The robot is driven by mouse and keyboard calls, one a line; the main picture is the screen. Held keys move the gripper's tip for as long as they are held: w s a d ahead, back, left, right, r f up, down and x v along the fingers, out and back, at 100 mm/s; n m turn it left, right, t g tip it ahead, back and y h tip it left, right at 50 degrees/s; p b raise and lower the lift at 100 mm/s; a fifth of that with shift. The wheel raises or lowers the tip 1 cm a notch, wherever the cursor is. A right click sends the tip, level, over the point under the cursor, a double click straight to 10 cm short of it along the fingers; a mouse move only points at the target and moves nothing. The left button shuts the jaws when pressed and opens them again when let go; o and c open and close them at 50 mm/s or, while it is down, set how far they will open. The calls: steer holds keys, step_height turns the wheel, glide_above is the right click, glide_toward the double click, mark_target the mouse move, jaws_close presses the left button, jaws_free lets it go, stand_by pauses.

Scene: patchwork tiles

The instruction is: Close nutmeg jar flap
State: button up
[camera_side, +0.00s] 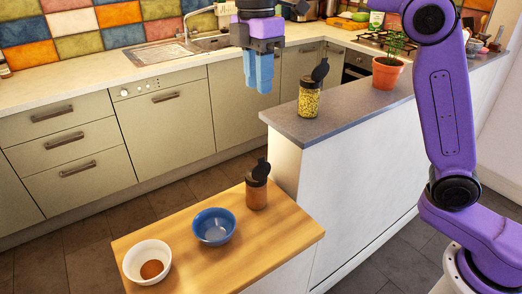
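A jar of brown powder (257,195), which looks like the nutmeg jar, stands upright at the back right of the wooden table. Its black lid flap (262,169) is raised open. A second jar with yellow-green contents (309,101) stands on the grey counter, and its black flap (320,70) is raised too. I cannot read a label on either jar. My gripper (260,90) points down with blue fingers, high above and apart from both jars. The fingers look close together and overlap in this view, so their opening is unclear. Nothing shows between them.
A blue bowl (231,238) stands left of the brown jar, empty as far as I see. A white bowl (128,270) with brown powder is at the table's left. The raised grey counter (345,117) rises behind the table. A potted plant (386,74) stands on it.

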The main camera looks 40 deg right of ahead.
glide_toward(261, 169)
step_height(261, 169, down, 5)
steer(key=shift+d+f, duration=0.15)
stand_by(0.5)
jaws_close()
